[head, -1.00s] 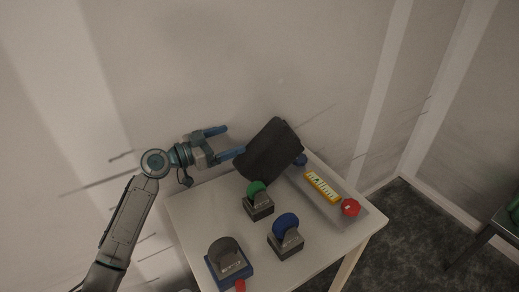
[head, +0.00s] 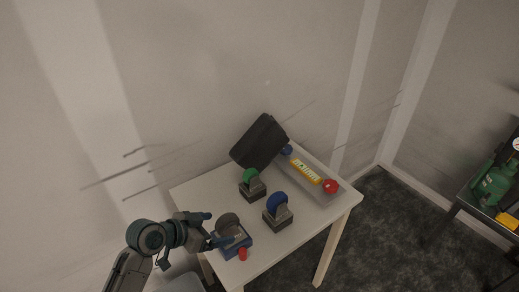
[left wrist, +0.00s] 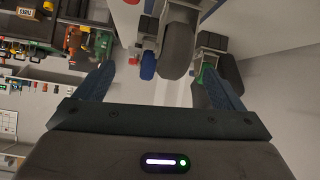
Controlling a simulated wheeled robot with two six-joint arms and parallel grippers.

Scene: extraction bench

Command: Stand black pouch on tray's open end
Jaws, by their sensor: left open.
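The black pouch (head: 259,142) is a dark, boxy shape at the back of the white table, tilted in the head view. It is at the far end of the grey tray (head: 326,197), beside a blue knob; its contact with the tray is hidden. My left gripper (head: 218,229) is open, well in front of the pouch and close to a dark grey wheel-shaped piece on a blue base. In the left wrist view its two blue fingers (left wrist: 158,84) are spread, with the grey wheel (left wrist: 178,50) beyond them. My right gripper is out of view.
The tray also carries a yellow piece (head: 306,171) and a red knob (head: 331,186). Green-topped (head: 250,176) and blue-topped (head: 277,204) blocks stand mid-table. A wall is close behind. A bench with a green bottle (head: 492,186) stands right.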

